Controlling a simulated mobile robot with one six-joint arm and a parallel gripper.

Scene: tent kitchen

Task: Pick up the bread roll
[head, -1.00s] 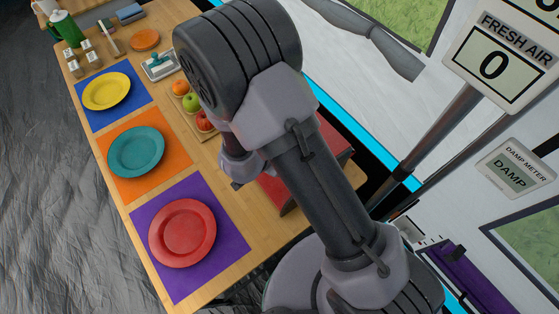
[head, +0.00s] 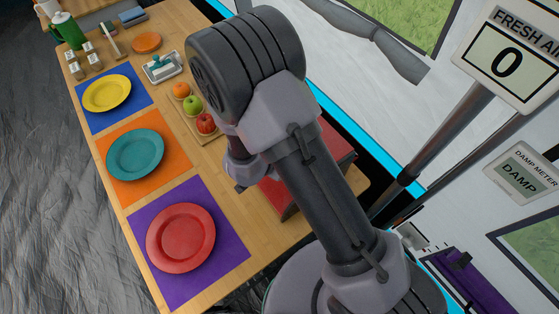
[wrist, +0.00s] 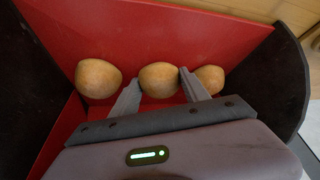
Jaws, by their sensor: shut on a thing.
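Three round tan bread rolls lie in a row in a red bin (wrist: 215,40) with dark end walls in the wrist view: a left roll (wrist: 98,78), a middle roll (wrist: 160,80) and a right roll (wrist: 209,79). My gripper (wrist: 160,75) is shut on the middle roll, one finger on each side of it. The right finger stands between the middle and right rolls and partly covers the right one. In the head view the red bin (head: 335,145) shows behind my arm, which hides the rolls and the fingers.
The wooden table (head: 215,160) also holds a red plate (head: 181,238), a teal plate (head: 135,155), a yellow plate (head: 107,93), a fruit board with a red apple (head: 205,123), and a butter dish (head: 161,67). The tent wall and poles stand close on the right.

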